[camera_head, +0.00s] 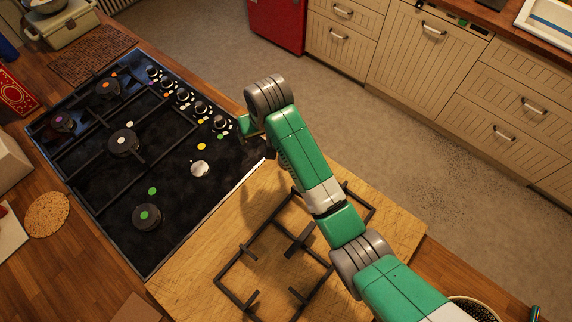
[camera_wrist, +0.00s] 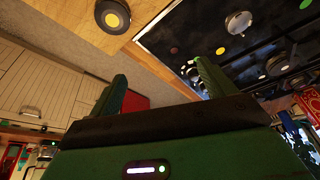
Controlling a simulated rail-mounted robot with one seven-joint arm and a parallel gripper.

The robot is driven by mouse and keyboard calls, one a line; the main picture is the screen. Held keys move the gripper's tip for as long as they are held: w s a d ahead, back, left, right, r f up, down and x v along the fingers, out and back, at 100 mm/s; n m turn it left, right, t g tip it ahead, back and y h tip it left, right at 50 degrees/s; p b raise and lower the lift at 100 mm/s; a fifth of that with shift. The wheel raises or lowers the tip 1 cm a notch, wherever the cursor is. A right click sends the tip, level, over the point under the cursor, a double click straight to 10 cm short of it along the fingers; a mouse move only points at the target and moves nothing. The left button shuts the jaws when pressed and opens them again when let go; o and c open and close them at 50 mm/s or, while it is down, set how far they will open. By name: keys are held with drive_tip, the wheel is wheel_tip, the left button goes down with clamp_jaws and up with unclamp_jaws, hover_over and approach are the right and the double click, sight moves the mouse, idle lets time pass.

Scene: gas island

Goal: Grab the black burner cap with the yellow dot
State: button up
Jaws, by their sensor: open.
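The black burner cap with the yellow dot (camera_wrist: 113,16) shows at the top of the wrist view. It lies on the light wooden board, just off the hob's corner. In the head view I cannot make it out clearly; my arm covers much of that area. My gripper (camera_wrist: 163,80) is open, with its two green fingers apart and nothing between them. In the head view my gripper (camera_head: 246,126) is partly hidden by my wrist, above the hob's right edge near the knobs. The cap is outside the fingers, apart from them.
The black hob (camera_head: 175,190) carries burner caps with green (camera_head: 146,216), white (camera_head: 123,142), orange (camera_head: 107,89) and purple (camera_head: 64,122) dots. A bare silver burner (camera_head: 199,168) sits near a yellow dot (camera_head: 201,146). A loose black grate (camera_head: 233,297) lies on the wooden board (camera_head: 190,287).

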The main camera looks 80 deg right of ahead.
drive_tip(key=shift+m+g+y, duration=0.6)
drive_tip(key=shift+g+y, duration=0.2)
drive_tip(key=shift+g, duration=0.1)
drive_tip(key=s+f, duration=0.2)
drive_tip(key=s+d+f, duration=0.1)
drive_tip(key=s+f, duration=0.2)
drive_tip(key=s, duration=0.2)
drive_tip(key=shift+d+f, duration=0.35)
drive_tip(key=shift+f, duration=0.05)
drive_tip(key=shift+w+d+f+b, duration=0.1)
drive_tip(key=shift+d+f+b, duration=0.1)
drive_tip(key=shift+f, duration=1.1)
drive_tip(key=shift+w+d+f+b, duration=0.1)
drive_tip(key=shift+d+f+b, duration=0.1)
drive_tip(key=shift+f, duration=1.05)
drive_tip(key=shift+d+f+b, duration=0.2)
drive_tip(key=shift+f, duration=1.1)
drive_tip(key=c, duration=1.1)
wheel_tip(320, 180, up, 10)
drive_tip(key=shift+r+p, duration=0.1)
drive_tip(key=shift+p, duration=0.3)
